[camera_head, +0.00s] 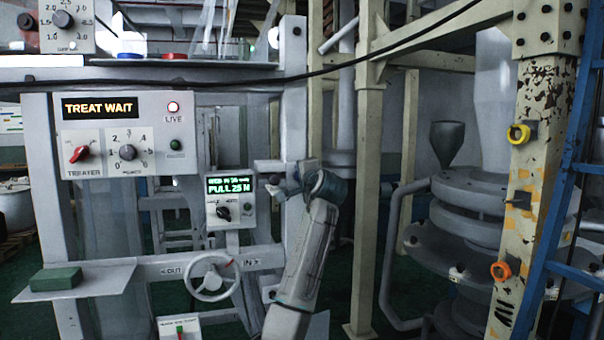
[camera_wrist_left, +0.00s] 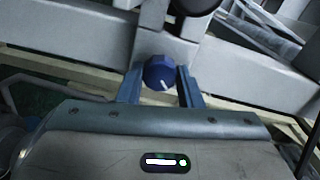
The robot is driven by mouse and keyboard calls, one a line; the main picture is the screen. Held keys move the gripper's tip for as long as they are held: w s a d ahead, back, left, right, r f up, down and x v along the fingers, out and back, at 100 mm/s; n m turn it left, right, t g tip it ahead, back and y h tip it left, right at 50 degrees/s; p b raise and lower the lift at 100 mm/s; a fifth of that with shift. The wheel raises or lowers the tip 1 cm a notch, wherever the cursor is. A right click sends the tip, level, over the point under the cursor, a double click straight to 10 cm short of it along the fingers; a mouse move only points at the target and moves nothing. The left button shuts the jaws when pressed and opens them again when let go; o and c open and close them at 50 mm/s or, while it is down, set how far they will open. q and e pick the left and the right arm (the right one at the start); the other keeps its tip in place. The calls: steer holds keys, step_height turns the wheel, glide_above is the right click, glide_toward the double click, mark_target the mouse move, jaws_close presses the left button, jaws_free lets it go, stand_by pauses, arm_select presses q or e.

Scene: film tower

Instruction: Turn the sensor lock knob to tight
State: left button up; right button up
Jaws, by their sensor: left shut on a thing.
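A round blue knob (camera_wrist_left: 160,72) with a white pointer line shows in the left wrist view, by a grey metal bar. The pointer slants down to the right, and no scale or lettering beside it is readable. My left gripper (camera_wrist_left: 160,80) is shut on the knob, one finger on each side. In the head view my left gripper (camera_head: 291,184) is at the grey upright post, right of the small panel reading PULL 25 N (camera_head: 230,187). The knob cannot be made out there, behind the gripper. My right gripper is not in view.
A handwheel (camera_head: 211,277) marked OUT and IN is below left of my gripper. The TREAT WAIT panel (camera_head: 125,134) with a red knob (camera_head: 80,153) is at upper left. A green block (camera_head: 56,279) lies on a shelf. A cream post (camera_head: 368,200) stands right of my arm.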

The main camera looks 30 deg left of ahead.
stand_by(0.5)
arm_select(q)
steer(key=o, duration=1)
steer(key=b+v, duration=0.4)
steer(key=v, duration=0.6)
steer(key=shift+s+d+b, duration=0.15)
steer(key=shift+d+b, duration=0.25)
